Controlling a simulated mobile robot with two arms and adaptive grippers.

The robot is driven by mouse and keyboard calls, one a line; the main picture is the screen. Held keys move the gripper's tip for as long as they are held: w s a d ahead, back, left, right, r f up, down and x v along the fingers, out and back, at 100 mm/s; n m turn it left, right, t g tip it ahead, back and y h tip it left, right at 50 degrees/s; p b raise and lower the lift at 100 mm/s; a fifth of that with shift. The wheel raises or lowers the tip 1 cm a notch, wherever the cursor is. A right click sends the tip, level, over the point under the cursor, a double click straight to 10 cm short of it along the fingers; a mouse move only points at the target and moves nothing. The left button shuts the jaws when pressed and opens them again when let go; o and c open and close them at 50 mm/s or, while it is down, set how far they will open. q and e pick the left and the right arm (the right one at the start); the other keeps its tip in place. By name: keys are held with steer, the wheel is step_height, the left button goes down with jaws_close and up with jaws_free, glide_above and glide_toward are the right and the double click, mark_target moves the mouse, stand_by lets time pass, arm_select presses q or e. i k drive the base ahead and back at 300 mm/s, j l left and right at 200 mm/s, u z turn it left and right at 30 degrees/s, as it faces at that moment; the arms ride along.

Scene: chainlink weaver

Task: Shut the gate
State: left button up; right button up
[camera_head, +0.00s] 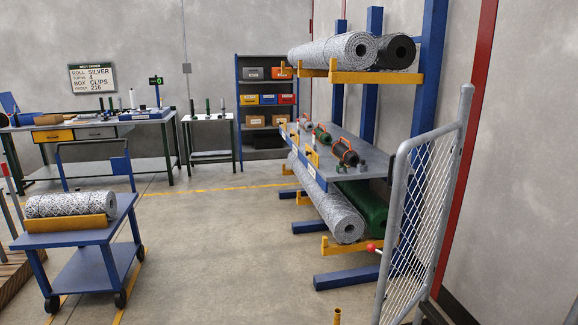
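The gate (432,190) is a chain-link mesh panel in a grey tube frame, at the right of the head view. It stands upright and is seen at a steep angle, in front of the right end of the roll rack. A red ball knob (371,247) on a short pale bar shows at its left edge, at about mid-height of the floor area. The gate's lower end runs out of the picture, and I cannot see a latch meeting a post. Neither of my grippers shows in this view.
A blue rack (369,110) with yellow arms holds mesh rolls beside the gate. A blue cart (75,236) with a mesh roll stands at the left. Workbenches (95,120) and a shelf unit (266,95) line the back. The concrete floor (220,250) between them is clear.

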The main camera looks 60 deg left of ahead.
mark_target(399, 188)
steer(key=u, duration=1.55)
